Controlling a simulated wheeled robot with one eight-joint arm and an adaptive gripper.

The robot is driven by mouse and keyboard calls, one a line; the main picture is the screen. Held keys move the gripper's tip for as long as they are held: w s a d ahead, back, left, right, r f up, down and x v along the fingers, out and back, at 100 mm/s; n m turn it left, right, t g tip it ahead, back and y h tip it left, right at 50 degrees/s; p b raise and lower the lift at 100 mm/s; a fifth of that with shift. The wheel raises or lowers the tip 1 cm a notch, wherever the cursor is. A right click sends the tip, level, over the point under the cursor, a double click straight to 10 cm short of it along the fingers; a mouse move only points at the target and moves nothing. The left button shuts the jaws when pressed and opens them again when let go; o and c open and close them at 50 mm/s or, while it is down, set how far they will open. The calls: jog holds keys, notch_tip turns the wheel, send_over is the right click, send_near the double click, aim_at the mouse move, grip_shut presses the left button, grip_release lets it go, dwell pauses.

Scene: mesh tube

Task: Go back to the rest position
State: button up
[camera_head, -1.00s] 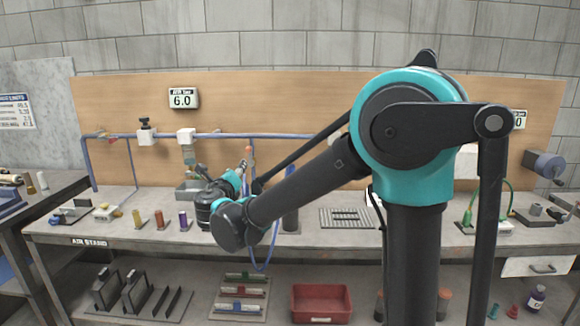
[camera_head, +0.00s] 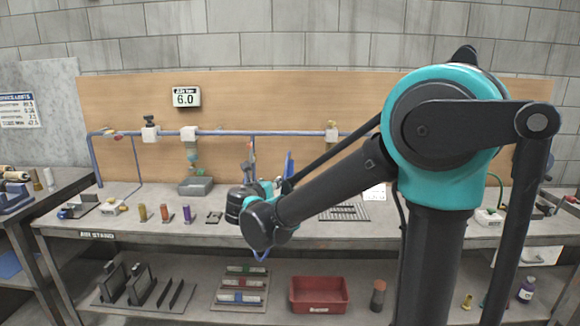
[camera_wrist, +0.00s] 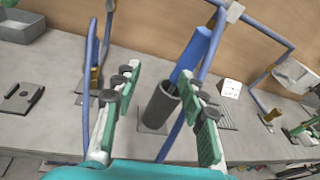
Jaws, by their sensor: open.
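My gripper (camera_wrist: 157,75) is open in the wrist view, its two green-padded fingers apart with nothing held between them. Beyond the fingers, a dark cup (camera_wrist: 160,108) stands on the bench. A blue mesh tube (camera_wrist: 197,48) stands tilted in the cup; its lower end is hidden inside. The blue tube also shows in the head view (camera_head: 288,165), just right of the gripper end of my arm. My arm hides the cup there. I cannot tell the exact gap between my fingers and the cup.
The bench (camera_head: 110,215) holds a grey bin (camera_head: 195,187), several small coloured cylinders and a slotted plate (camera_head: 345,212). Blue piping (camera_head: 225,133) runs along the wooden back board. A red bin (camera_head: 320,293) sits on the lower shelf. Blue hose (camera_wrist: 87,90) passes close to my left finger.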

jog(key=s+d+f+m+g, duration=0.35)
jog(key=d+f+m, duration=0.2)
jog(key=d, duration=0.25)
jog(key=s+d+f+m+g+h, duration=0.1)
jog(key=s+d+f+m+g, duration=0.1)
jog(key=s+d+f+m, duration=0.4)
jog(key=s+d+f+m+g, duration=0.1)
jog(key=d+f+m+g, duration=0.15)
jog(key=d+m, duration=0.55)
jog(key=s+d+f+m+g+y, duration=0.1)
jog(key=s+d+f+m+y, duration=0.1)
jog(key=s+f+m, duration=0.3)
jog(key=s+d+f+m+g+y, duration=0.2)
jog(key=s+f+m, duration=0.4)
jog(key=s+m, duration=0.5)
jog(key=shift+s, duration=0.2)
